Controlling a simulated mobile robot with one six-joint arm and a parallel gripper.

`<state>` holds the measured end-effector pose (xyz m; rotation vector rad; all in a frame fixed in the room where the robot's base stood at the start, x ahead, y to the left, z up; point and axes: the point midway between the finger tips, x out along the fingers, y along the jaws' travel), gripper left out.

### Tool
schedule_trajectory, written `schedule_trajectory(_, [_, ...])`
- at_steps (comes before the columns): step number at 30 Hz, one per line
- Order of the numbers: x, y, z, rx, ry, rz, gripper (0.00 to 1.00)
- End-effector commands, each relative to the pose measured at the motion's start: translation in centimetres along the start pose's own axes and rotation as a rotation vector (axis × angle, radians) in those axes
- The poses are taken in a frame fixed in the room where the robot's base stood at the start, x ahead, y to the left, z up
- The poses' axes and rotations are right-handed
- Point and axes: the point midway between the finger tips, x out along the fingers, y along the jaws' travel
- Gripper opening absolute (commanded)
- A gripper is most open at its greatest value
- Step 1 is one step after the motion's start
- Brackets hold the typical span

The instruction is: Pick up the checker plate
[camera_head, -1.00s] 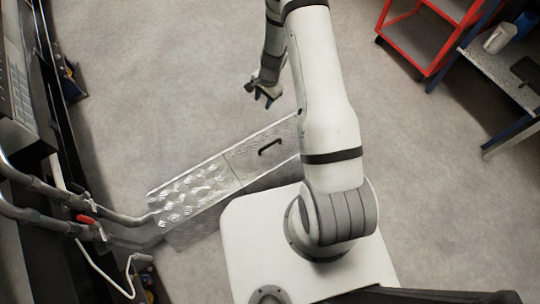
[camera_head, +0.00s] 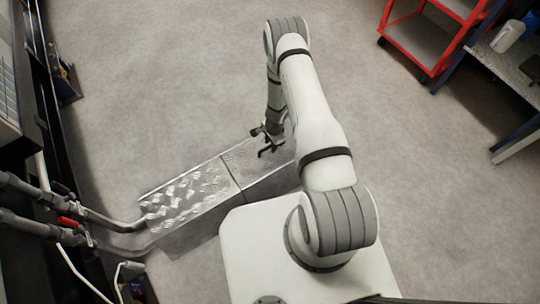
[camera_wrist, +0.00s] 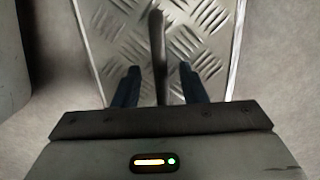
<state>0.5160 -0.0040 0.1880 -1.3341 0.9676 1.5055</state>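The checker plate (camera_head: 238,158) is a grey metal tread plate with a dark bar handle, lying at floor level left of my arm. In the wrist view the plate (camera_wrist: 205,30) fills the upper middle, and its handle (camera_wrist: 157,35) runs up the picture. My gripper (camera_head: 268,143) is over the handle. In the wrist view my gripper's (camera_wrist: 160,82) two dark blue fingers stand apart, one on each side of the handle, with a gap on both sides. Part of the plate is hidden behind my arm.
A second, shinier tread plate (camera_head: 188,203) adjoins it on the left. Pipes with a red valve lever (camera_head: 68,222) are at the far left. A red cart (camera_head: 425,42) and a workbench (camera_head: 505,62) stand at upper right. The concrete floor (camera_head: 160,80) is clear.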

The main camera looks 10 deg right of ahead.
Motion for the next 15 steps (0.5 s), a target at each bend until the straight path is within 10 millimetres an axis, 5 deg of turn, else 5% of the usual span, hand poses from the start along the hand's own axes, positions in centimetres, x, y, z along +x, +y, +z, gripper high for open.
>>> schedule_trajectory(3, [2.0,0.1,0.0,0.0,0.0,0.001,0.38])
schedule_trajectory(11, [2.2,0.0,0.0,0.0,0.0,-0.001,0.38])
schedule_trajectory(15, [2.2,0.0,0.0,0.0,0.0,-0.001,0.27])
